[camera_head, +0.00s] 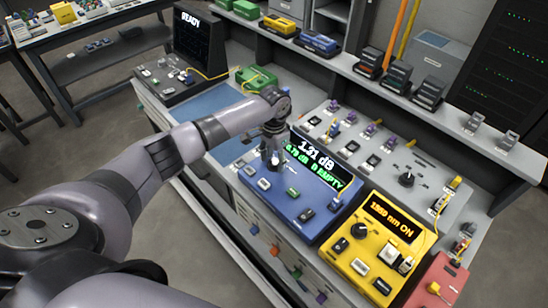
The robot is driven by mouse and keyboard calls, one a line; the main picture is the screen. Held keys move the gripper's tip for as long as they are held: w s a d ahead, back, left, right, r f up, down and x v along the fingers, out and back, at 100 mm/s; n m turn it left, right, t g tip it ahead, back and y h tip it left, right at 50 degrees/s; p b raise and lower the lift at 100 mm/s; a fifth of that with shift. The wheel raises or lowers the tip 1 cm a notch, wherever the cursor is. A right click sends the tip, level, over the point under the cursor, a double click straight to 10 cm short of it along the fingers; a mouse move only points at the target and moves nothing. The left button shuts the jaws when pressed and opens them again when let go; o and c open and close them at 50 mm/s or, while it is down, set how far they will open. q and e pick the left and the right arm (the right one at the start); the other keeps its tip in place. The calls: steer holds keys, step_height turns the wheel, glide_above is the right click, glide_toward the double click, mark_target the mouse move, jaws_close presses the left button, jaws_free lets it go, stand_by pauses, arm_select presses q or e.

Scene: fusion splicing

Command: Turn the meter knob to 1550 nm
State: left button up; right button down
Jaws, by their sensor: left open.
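The blue meter (283,205) lies on the bench with a lit display (318,163) reading about 1.31 dB on its top line. My left gripper (273,160) points down over the far left part of the meter, beside the display. It is open. The meter knob cannot be made out; the gripper covers that part of the panel, and I cannot tell whether the fingers touch anything. Light and dark buttons show along the meter's near side. My right gripper is out of view.
A yellow box (341,254) with a black knob (358,231) and an nm display stands right of the meter. A red box (428,290) is at the lower right. A grey panel (385,185) with connectors lies behind. A green case (258,79) sits farther back.

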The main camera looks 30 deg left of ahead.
arm_select(q)
steer(key=shift+c, duration=0.3)
steer(key=c, duration=1.1)
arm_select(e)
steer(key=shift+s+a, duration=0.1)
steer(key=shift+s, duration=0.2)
arm_select(q)
steer(key=shift+r+m+p, duration=0.1)
steer(key=shift+m+p, duration=0.2)
steer(key=shift+m, duration=0.2)
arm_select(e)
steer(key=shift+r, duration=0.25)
arm_select(q)
steer(key=shift+m+p, duration=0.3)
steer(key=shift+m, duration=0.3)
steer(key=m, duration=0.2)
steer(key=shift+m+p, duration=0.3)
steer(key=shift+p, duration=0.1)
steer(key=m, duration=0.5)
steer(key=shift+w+p, duration=0.1)
steer(key=shift+p, duration=0.2)
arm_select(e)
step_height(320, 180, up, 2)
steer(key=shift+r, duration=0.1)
